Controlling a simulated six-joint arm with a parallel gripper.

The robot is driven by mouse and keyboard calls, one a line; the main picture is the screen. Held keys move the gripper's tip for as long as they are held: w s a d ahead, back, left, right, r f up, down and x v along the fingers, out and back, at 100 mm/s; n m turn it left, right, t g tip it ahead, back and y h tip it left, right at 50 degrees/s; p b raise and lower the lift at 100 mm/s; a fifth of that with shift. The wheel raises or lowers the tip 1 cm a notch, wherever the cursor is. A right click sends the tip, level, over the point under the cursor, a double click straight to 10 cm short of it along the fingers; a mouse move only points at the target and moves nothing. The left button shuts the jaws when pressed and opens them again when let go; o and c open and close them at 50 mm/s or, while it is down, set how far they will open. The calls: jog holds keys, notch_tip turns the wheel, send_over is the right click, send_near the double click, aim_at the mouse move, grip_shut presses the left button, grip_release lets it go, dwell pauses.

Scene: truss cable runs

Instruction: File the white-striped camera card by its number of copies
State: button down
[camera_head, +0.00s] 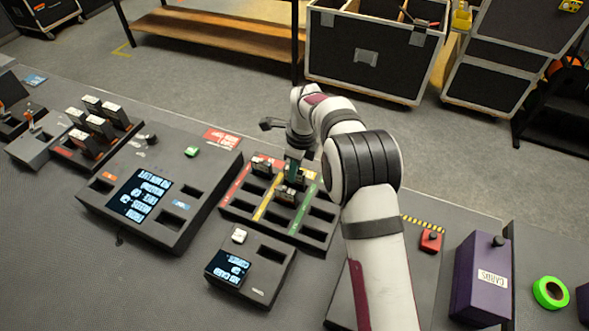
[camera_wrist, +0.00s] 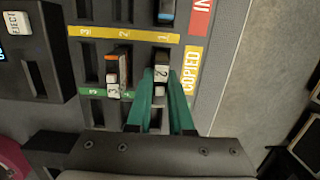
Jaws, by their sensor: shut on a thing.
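My gripper (camera_wrist: 161,85) is shut on a dark card (camera_wrist: 161,73) with a white label reading 2. The card is at the end slot beside the COPIED label (camera_wrist: 191,70), at the column marked 1; I cannot tell how deep it sits. Its stripe colour is not clear. In the head view my gripper (camera_head: 292,170) is over the far side of the striped rack (camera_head: 314,239), which has red, yellow and green strips. An orange-striped card (camera_wrist: 113,72) stands in the neighbouring column. A blue-striped card (camera_wrist: 167,14) stands in the row by the red label.
A small console (camera_head: 268,285) with a screen stands in front of the rack. A larger console (camera_head: 105,207) is to its left, and a card holder (camera_head: 95,130) with several cards beyond that. A red button box (camera_head: 431,241) and purple CARDS box (camera_head: 480,280) stand right.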

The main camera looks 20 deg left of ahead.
jog(key=shift+f, duration=0.35)
jog(key=shift+c, duration=2.1)
grip_release()
jog(key=shift+r, duration=0.1)
notch_tip(320, 180, up, 7)
jog(key=shift+r, duration=0.15)
